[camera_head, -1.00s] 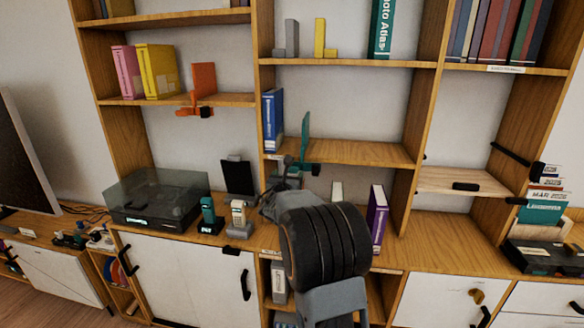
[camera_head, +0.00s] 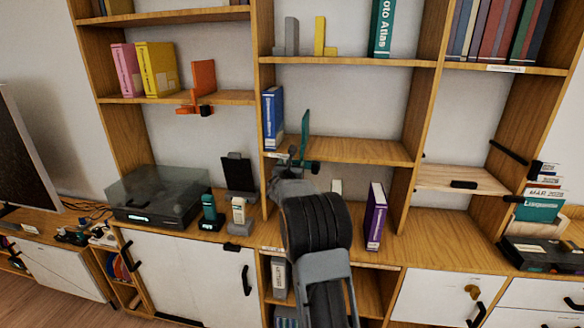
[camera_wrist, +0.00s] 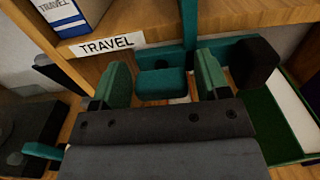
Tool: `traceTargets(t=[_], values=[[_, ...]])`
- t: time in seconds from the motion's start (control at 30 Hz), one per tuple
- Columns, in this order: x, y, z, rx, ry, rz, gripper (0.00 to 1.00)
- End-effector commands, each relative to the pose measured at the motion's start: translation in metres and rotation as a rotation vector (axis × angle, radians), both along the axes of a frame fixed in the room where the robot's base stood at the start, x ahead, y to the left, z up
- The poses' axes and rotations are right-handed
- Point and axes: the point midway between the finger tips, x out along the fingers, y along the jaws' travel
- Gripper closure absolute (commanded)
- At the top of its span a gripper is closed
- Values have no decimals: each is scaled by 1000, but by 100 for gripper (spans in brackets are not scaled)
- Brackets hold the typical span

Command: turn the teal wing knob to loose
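A teal bookend (camera_head: 305,132) stands at the left end of the middle shelf, its clamp reaching below the shelf edge. In the wrist view a rounded teal block (camera_wrist: 162,84), which looks like the wing knob, sits under the teal clamp bar (camera_wrist: 222,48). My gripper (camera_wrist: 163,88) has its two green-padded fingers on either side of this block, with narrow gaps showing. It is open, and I cannot tell whether either pad touches. The gripper (camera_head: 291,163) shows small in the head view. The knob's lower part is hidden behind the gripper body.
A black block (camera_wrist: 256,64) lies close to the right finger. The shelf edge with a TRAVEL label (camera_wrist: 106,44) and a blue binder (camera_head: 272,118) are close by. A purple book (camera_head: 375,215) stands right of my arm. Handsets (camera_head: 238,214) and a turntable (camera_head: 158,195) stand left.

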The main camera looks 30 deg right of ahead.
Motion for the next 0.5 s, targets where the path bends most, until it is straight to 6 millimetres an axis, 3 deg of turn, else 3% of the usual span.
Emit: traceTargets(t=[0.07, 0.4, 0.5], values=[[0, 0, 0, 0, 0, 0, 39], [0, 0, 0, 0, 0, 0, 71], [0, 0, 0, 1, -1, 0, 73]])
